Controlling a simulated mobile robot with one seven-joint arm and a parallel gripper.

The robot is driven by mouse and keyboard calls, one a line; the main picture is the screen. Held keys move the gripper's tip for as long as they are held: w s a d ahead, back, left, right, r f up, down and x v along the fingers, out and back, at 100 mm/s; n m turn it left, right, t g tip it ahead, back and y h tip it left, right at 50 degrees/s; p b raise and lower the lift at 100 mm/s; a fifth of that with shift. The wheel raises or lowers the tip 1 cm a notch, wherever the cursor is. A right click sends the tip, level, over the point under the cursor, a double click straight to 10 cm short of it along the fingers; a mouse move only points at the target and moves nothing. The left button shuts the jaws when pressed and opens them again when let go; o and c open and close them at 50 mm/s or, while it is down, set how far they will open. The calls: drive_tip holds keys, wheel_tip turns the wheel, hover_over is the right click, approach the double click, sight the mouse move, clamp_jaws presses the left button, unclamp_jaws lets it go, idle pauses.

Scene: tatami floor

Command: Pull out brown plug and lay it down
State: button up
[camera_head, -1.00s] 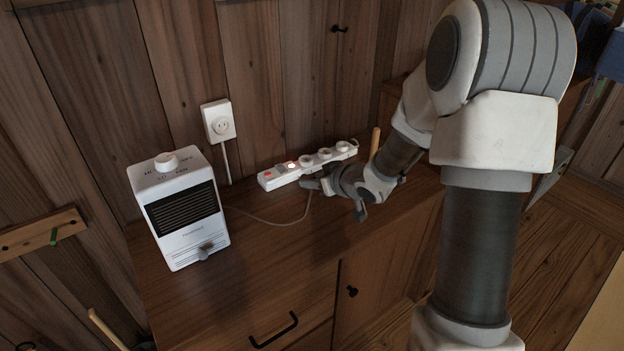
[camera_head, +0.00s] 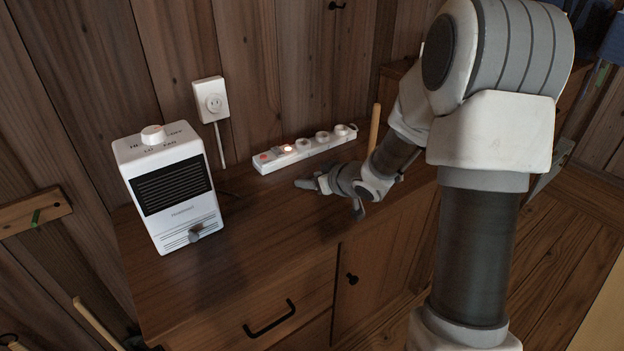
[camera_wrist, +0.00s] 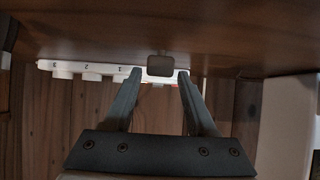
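The brown plug (camera_wrist: 160,65) shows in the wrist view as a small, dark grey-brown block at the counter, between my two fingertips. A narrow gap shows on each side of it, so my gripper (camera_wrist: 160,76) is open around it. In the head view my gripper (camera_head: 301,184) is low over the counter, a little in front of the white power strip (camera_head: 296,152) and apart from it. The plug cannot be made out clearly there. The strip has a red switch, a lit lamp and round sockets; it also shows behind the fingers in the wrist view (camera_wrist: 72,69).
A white heater (camera_head: 165,225) stands left on the wooden counter (camera_head: 250,250). A wall outlet (camera_head: 212,101) with a white cord is behind. An upright wooden peg (camera_head: 374,128) stands by my forearm. The counter between heater and gripper is clear.

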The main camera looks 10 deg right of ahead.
drive_tip(key=shift+o, duration=1.1)
drive_tip(key=shift+r, duration=0.1)
drive_tip(key=p+v, duration=0.7)
drive_tip(key=v, duration=1)
drive_tip(key=shift+s+d+p, duration=0.15)
drive_tip(key=shift+p, duration=0.25)
